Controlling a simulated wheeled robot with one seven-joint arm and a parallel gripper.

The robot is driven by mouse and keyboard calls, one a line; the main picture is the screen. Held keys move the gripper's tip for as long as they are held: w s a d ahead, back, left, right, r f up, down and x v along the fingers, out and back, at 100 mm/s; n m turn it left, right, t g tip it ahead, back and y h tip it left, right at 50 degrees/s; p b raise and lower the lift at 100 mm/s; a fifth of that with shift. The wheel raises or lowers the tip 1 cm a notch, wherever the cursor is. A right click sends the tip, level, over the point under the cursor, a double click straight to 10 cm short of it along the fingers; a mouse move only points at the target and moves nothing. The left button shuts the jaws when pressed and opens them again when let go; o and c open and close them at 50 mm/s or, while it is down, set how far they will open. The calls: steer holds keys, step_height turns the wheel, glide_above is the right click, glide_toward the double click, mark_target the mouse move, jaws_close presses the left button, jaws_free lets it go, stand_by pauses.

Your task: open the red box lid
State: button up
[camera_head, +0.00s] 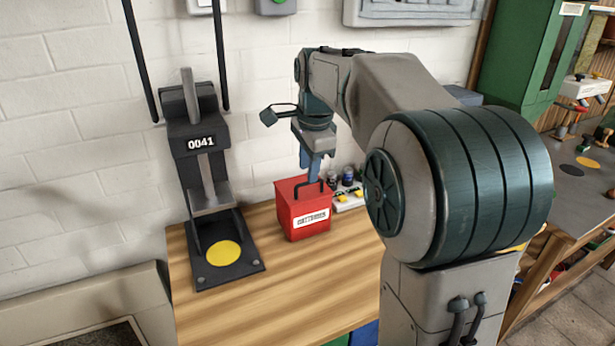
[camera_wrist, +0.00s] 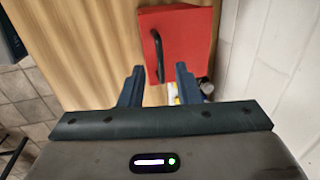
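The red box (camera_head: 304,215) stands on the wooden bench, with a white label on its front and a dark handle (camera_head: 309,187) on its lid. The lid looks closed. In the wrist view the red box (camera_wrist: 188,42) fills the upper middle, with its dark handle (camera_wrist: 158,55) upright on the lid. My gripper (camera_head: 311,170) is above the box, pointing down. In the wrist view its two fingers (camera_wrist: 158,76) are spread apart with nothing between them, and the handle lies just beyond the fingertips. I cannot tell whether a finger touches the lid.
A black press marked 0041 (camera_head: 195,150) with a yellow disc stands left of the box on the wooden bench (camera_head: 300,275). A white tray with small bottles (camera_head: 347,180) sits right behind the box. The wall is close behind. The bench front is clear.

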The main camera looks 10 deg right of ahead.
steer(key=shift+w+f, duration=0.15)
steer(key=shift+f, duration=0.55)
steer(key=shift+w+f, duration=0.1)
steer(key=shift+f, duration=0.6)
jaws_close()
steer(key=shift+r, duration=0.15)
